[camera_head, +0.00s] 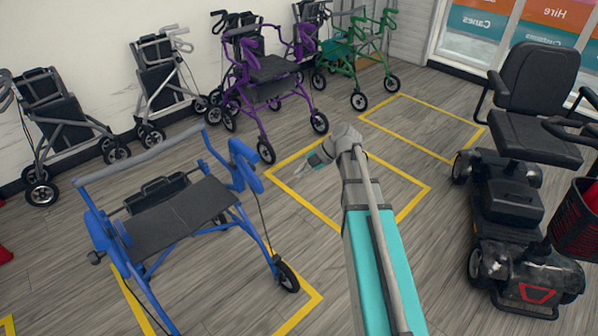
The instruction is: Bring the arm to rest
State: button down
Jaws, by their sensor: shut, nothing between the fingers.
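My arm, grey and teal, reaches up from the bottom of the head view, right of the middle. Its wrist bends to the left at the top. My gripper (300,172) is at the end of the wrist, pointing left and down over the floor. It is shut and nothing shows in it. It is small in the picture, and part of it is hidden by the wrist. It appears in front of the middle yellow floor box.
A blue rollator (180,215) stands at the left front. Purple (272,85) and green (352,60) rollators stand behind. Folded grey walkers (60,120) line the wall. A black mobility scooter (520,180) stands at the right.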

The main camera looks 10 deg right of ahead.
dwell(0.4)
jog(key=s+a+f+m+g+h, duration=0.1)
jog(key=s+f+m+h, duration=0.25)
jog(key=s+m, duration=0.7)
jog(key=s+f+m+g+h, duration=0.2)
jog(key=s+m+h, duration=0.35)
jog(key=m, duration=1.05)
notch_tip(320, 180, up, 17)
jog(key=p, duration=1.7)
jog(key=shift+s+r+n+y, duration=0.15)
jog(key=shift+r+n+y, duration=0.05)
jog(key=shift+n+y, duration=0.2)
jog(key=shift+s, duration=0.1)
